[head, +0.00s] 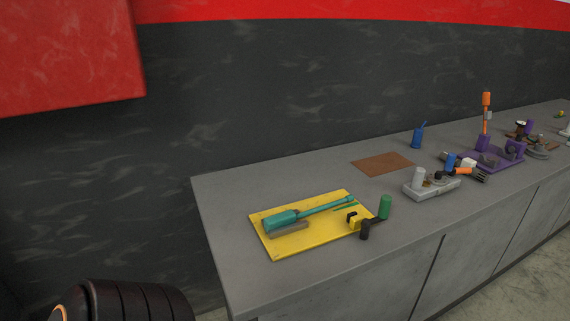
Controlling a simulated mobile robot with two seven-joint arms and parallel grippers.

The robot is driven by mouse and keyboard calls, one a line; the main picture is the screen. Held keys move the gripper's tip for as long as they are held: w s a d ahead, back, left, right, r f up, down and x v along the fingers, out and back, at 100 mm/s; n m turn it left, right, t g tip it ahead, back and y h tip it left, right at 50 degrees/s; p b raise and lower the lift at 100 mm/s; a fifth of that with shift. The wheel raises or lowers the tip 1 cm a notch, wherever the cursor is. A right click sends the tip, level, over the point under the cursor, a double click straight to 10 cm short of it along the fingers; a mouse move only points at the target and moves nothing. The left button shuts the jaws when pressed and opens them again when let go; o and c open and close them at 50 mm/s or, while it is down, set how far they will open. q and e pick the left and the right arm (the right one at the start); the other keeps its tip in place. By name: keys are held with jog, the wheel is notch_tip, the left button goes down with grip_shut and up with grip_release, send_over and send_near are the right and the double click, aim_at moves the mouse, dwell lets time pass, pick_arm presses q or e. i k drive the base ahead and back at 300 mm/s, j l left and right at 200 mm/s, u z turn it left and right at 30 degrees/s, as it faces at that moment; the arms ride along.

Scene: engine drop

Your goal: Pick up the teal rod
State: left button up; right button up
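A teal rod (323,207) lies on a yellow mat (287,245) near the left end of the grey workbench. Its left end is a thick teal block (281,218), and the thin shaft runs to the right and slightly back. A grey-brown block (288,230) lies in front of the thick end. I cannot tell whether they touch. Neither of my grippers is in view.
A green cylinder (385,206) and black-and-yellow parts (360,222) stand at the mat's right edge. A brown mat (383,163), blue cup (417,138), grey fixture (431,187) and purple fixture (483,150) are farther right. The bench's front left corner is clear.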

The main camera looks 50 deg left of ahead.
aim_at(283, 218)
jog(key=u, duration=1.6)
jog(key=j+z, duration=0.1)
jog(key=z, duration=0.45)
jog(key=j+z, duration=0.65)
jog(key=j, duration=0.25)
jog(key=j+z, duration=0.15)
jog(key=j, duration=0.3)
jog(key=k+j+z, duration=0.1)
jog(key=j, duration=0.35)
jog(key=k, duration=0.05)
